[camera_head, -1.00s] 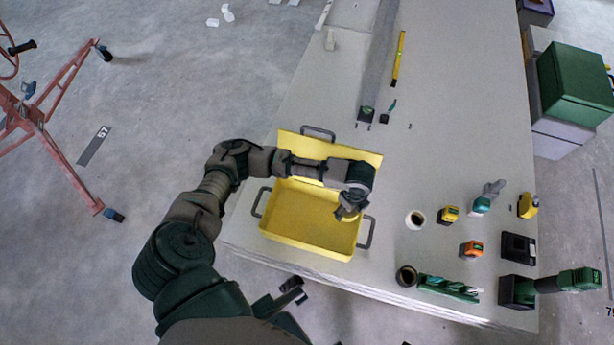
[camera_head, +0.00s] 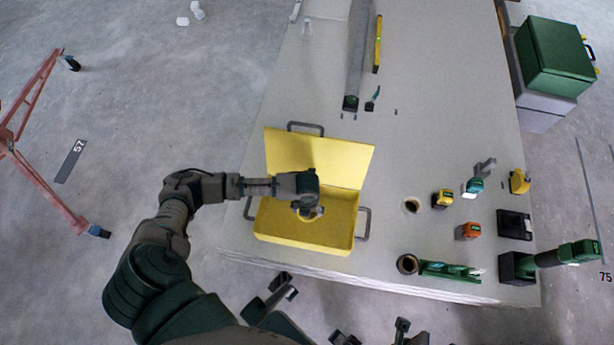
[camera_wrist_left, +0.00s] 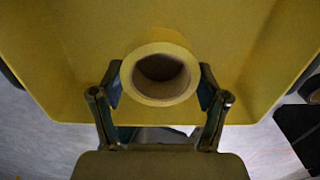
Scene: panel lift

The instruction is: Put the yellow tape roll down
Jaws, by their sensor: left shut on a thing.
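The yellow tape roll (camera_wrist_left: 165,47) is between the two fingers of my left gripper (camera_wrist_left: 160,90) in the left wrist view, its round hole facing the camera. In the head view the left gripper (camera_head: 308,208) hangs over the yellow toolbox (camera_head: 285,231), with a bit of the roll showing under it. The gripper is shut on the roll. The toolbox is open, with its lid tipped back, and its tray looks empty around the roll. I cannot tell whether the roll touches the tray floor.
The toolbox stands near the front left of a pale panel table (camera_head: 420,110). A yellow level (camera_head: 378,45) lies farther back.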

